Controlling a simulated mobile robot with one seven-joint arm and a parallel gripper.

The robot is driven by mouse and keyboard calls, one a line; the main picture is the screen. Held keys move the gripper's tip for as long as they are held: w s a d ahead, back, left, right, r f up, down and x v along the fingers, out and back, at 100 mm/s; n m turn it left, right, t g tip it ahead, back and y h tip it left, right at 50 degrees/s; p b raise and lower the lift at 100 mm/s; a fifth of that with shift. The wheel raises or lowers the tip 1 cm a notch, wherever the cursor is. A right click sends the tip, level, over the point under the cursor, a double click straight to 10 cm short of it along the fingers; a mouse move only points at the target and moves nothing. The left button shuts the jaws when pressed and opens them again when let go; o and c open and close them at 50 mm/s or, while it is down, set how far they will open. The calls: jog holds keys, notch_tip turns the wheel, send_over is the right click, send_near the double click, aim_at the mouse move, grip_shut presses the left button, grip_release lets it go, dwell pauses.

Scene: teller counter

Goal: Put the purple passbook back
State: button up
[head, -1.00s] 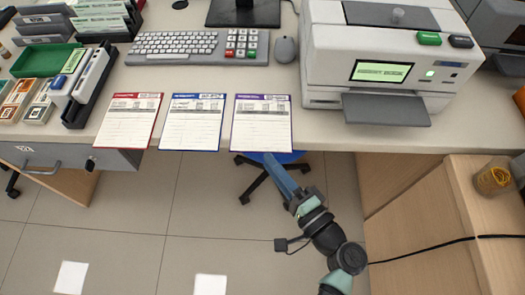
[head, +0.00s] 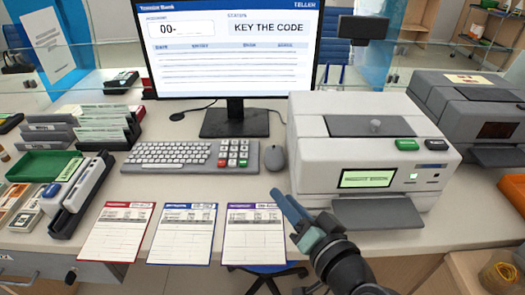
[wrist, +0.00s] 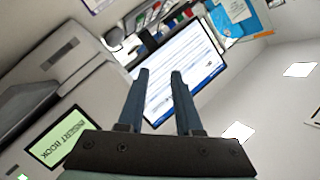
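The purple-edged passbook (head: 254,240) lies flat at the front edge of the counter, rightmost in a row of three. My gripper (head: 284,205) is raised over the counter front, just right of this passbook and in front of the printer. In the wrist view, the two blue fingers of my gripper (wrist: 158,76) stand apart with nothing between them. The passbook printer (head: 365,150) has a front tray (head: 378,212) and a lit display; the wrist view shows its display (wrist: 62,140) reading "INSERT BOOK". The purple passbook does not show in the wrist view.
A red passbook (head: 118,235) and a blue passbook (head: 183,238) lie left of the purple one. A keyboard (head: 168,154), mouse (head: 275,158) and monitor (head: 232,50) reading "KEY THE CODE" stand behind. File holders and a green tray (head: 42,166) fill the left side.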

jog(key=a+r+n+t+h, duration=0.2)
jog(key=r+t, duration=0.2)
jog(key=r, duration=0.9)
jog(key=a+r+n+t+h, duration=0.1)
jog(key=r+n+t, duration=0.15)
jog(key=r, duration=1.15)
jog(key=s+a+r+t+h, duration=0.1)
jog(key=s+r+t, duration=0.2)
jog(key=s+r, duration=0.3)
jog(key=s+r+t+h, duration=0.2)
jog(key=s+r, duration=0.3)
jog(key=r, duration=0.5)
jog(key=shift+s+a+t, duration=0.35)
jog(key=shift+a+t, duration=0.05)
jog(key=shift+t, duration=0.35)
jog(key=shift+m, duration=0.25)
notch_tip(320, 180, up, 17)
jog(key=p, duration=1.7)
jog(key=shift+w, duration=0.1)
